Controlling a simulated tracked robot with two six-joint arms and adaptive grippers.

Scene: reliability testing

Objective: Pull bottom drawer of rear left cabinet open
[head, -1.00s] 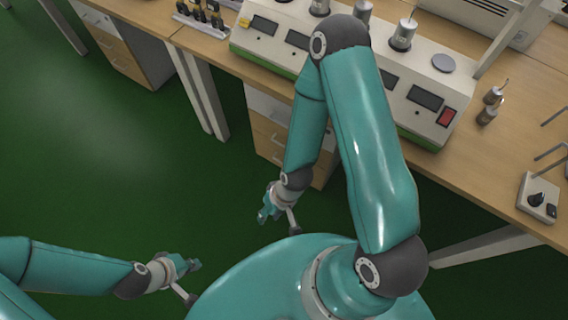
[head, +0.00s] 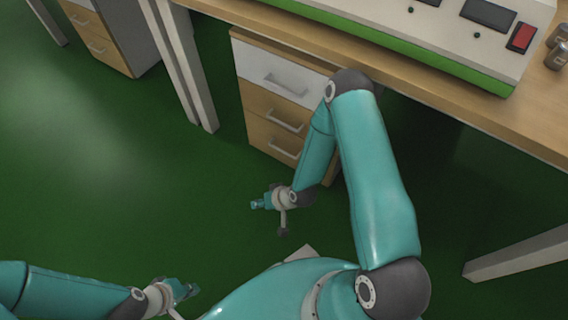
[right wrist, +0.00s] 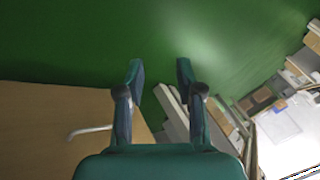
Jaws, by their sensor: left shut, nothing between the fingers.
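Two drawer cabinets stand under the benches in the head view; I cannot tell which one is the rear left cabinet. The nearer cabinet (head: 255,62) has a white top drawer and two wooden drawers. Its bottom drawer (head: 262,138) looks shut, with a grey handle, and is partly hidden by my right arm. The farther cabinet (head: 118,42) is at the upper left, partly cut off. My right gripper (head: 256,204) is open and empty, in front of and below the nearer cabinet; its spread fingers also show in the right wrist view (right wrist: 160,72). My left gripper (head: 190,289) is shut and empty at the bottom left.
A wooden bench (head: 420,105) with a white and green instrument (head: 400,35) runs above the nearer cabinet. White bench legs stand left (head: 187,75) and right (head: 520,253). Green floor (head: 120,190) is clear on the left. A wooden panel with a handle (right wrist: 90,131) shows in the right wrist view.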

